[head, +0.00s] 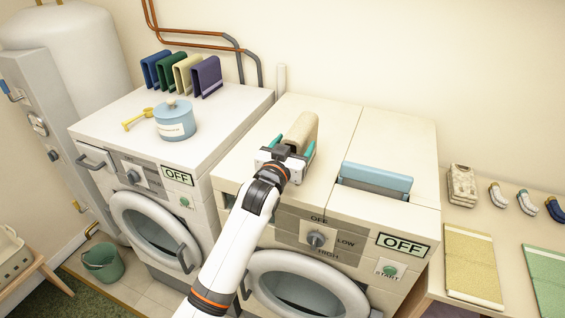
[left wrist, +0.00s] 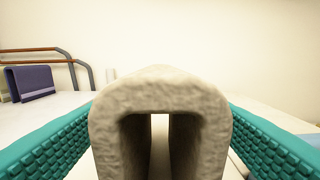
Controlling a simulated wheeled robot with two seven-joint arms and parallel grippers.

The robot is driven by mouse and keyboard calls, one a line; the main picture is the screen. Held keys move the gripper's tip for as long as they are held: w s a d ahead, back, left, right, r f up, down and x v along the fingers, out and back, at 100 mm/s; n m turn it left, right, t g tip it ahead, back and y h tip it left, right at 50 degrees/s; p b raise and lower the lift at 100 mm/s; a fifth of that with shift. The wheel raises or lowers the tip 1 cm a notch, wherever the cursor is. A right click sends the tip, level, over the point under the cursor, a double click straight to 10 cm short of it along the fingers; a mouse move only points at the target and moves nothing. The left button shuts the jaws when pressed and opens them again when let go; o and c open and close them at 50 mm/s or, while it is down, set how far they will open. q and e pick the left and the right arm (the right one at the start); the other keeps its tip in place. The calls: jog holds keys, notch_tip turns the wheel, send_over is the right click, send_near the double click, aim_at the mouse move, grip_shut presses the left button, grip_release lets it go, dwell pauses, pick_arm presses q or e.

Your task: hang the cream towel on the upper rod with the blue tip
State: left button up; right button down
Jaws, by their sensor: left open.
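A beige-cream towel (head: 302,129), folded over into an upside-down U, stands on the light top of the right-hand machine. It fills the middle of the left wrist view (left wrist: 160,82), its hollow fold facing the camera. My left gripper (head: 293,147) is open, with a teal finger on each side of this towel; the wrist view shows the fingers spread wide around its near end. Another pale yellow-cream folded piece (head: 187,76) stands in a row on the left-hand machine. No rod with a blue tip shows in either view. My right gripper is not in view.
Blue, green and purple folded towels (head: 206,77), a light-blue lidded pot (head: 175,120) and a yellow scoop (head: 138,119) are on the left machine. A blue raised panel (head: 376,178) is right of my gripper. A side table (head: 516,225) holds folded cloths and curved pieces.

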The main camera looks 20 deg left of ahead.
pick_arm(q)
jog(key=s+b, duration=0.2)
jog(key=s, duration=0.8)
jog(key=shift+s+a, duration=0.2)
jog(key=shift+s, duration=0.05)
